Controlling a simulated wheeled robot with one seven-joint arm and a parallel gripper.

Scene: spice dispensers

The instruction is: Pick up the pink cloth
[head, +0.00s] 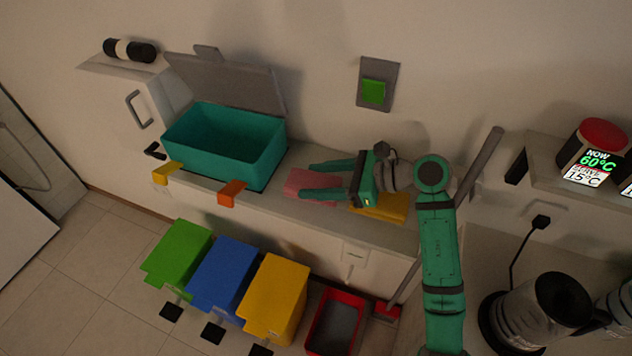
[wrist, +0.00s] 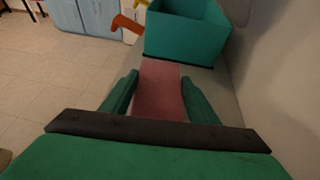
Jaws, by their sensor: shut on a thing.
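The pink cloth (head: 297,181) lies flat at the counter, just right of the teal box. My gripper (head: 306,180) reaches in from the right with its two green fingers along the cloth's two sides. In the wrist view the pink cloth (wrist: 160,92) fills the gap between the fingers of my gripper (wrist: 160,77). The fingers are spread about the cloth's width and shut on it. Whether the cloth is clear of the counter cannot be told.
A yellow cloth (head: 385,208) lies under my wrist. Green (head: 180,252), blue (head: 224,274) and yellow bins (head: 274,299) stand on the floor below. The wall is close behind the counter.

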